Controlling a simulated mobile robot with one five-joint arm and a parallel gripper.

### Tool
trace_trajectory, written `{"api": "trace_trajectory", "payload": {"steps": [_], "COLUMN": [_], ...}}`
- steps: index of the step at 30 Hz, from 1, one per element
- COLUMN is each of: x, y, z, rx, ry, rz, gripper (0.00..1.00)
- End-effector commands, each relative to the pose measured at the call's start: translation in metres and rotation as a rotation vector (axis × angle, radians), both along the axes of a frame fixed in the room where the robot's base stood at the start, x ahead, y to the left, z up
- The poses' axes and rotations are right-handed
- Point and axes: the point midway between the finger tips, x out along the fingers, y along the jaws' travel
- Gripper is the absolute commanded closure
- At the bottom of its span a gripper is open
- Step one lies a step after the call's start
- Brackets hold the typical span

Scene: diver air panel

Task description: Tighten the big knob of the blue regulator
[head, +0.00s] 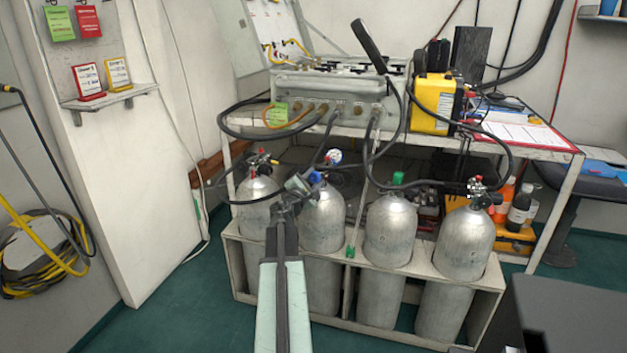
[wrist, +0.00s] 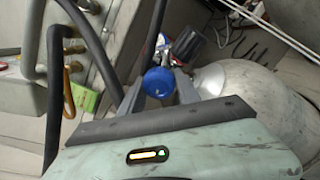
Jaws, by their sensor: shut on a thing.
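The blue regulator's big round knob (wrist: 158,83) sits between the two fingers of my gripper (wrist: 160,92) in the wrist view. The fingers are shut on it, one on each side. In the head view my gripper (head: 303,184) reaches the top of the second cylinder from the left, and a bit of the blue knob (head: 315,177) shows beside it. A blue-rimmed gauge (head: 333,157) stands just behind. The regulator's body is mostly hidden by the knob and my gripper.
Silver cylinders (head: 389,230) stand in a white rack (head: 400,262) under the bench. Black hoses (head: 372,165) loop close around the valves. The air panel (head: 330,100) sits above on the bench. Green floor (head: 190,310) is free at the left.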

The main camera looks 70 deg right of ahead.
Motion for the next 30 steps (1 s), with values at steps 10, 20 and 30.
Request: {"api": "trace_trajectory", "payload": {"steps": [10,20,30], "x": [0.0009,0.0012,0.0015], "y": [0.0004,0.0006,0.0049], "z": [0.0001,0.0001,0.0001], "rx": [-0.030,-0.030,-0.029], "ry": [-0.182,-0.180,-0.179], "rz": [0.001,0.001,0.002], "gripper": [1.00,0.40,0.40]}}
